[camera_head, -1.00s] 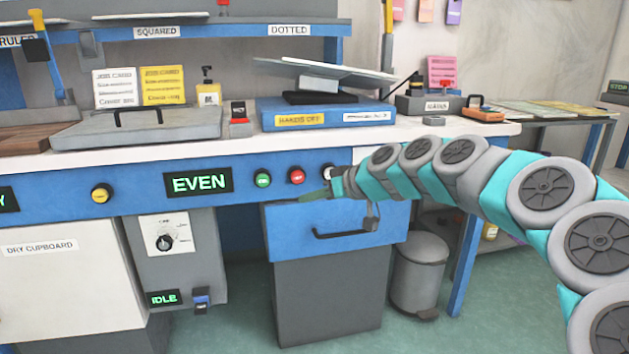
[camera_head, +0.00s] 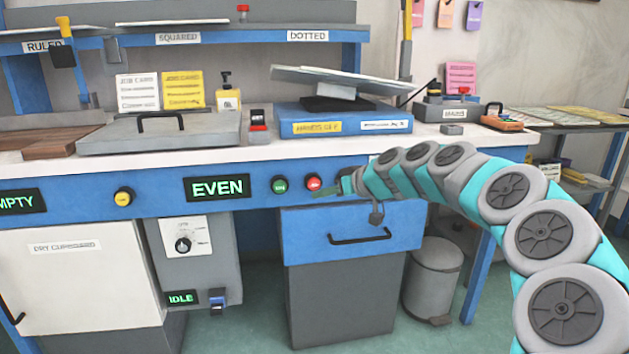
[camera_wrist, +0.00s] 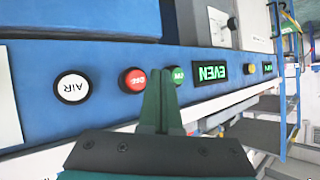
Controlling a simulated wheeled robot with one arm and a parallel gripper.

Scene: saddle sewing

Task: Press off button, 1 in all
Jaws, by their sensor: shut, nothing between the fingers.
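A red button (camera_head: 314,183) sits on the blue front panel (camera_head: 150,207), right of a green button (camera_head: 279,184). In the wrist view the red button (camera_wrist: 133,80) and green button (camera_wrist: 178,76) carry upside-down labels too small to read surely. A white button marked AIR (camera_wrist: 72,87) is beyond the red one. My gripper (camera_head: 318,191) is shut and empty, its tips just below the red button in the head view. In the wrist view my gripper (camera_wrist: 160,70) overlaps the panel between red and green. I cannot tell whether it touches the panel.
An EVEN display (camera_head: 217,188) is left of the buttons, with a yellow button (camera_head: 124,197) farther left. A drawer handle (camera_head: 360,238) sticks out below my gripper. A grey bin (camera_head: 432,275) stands at the right below the table.

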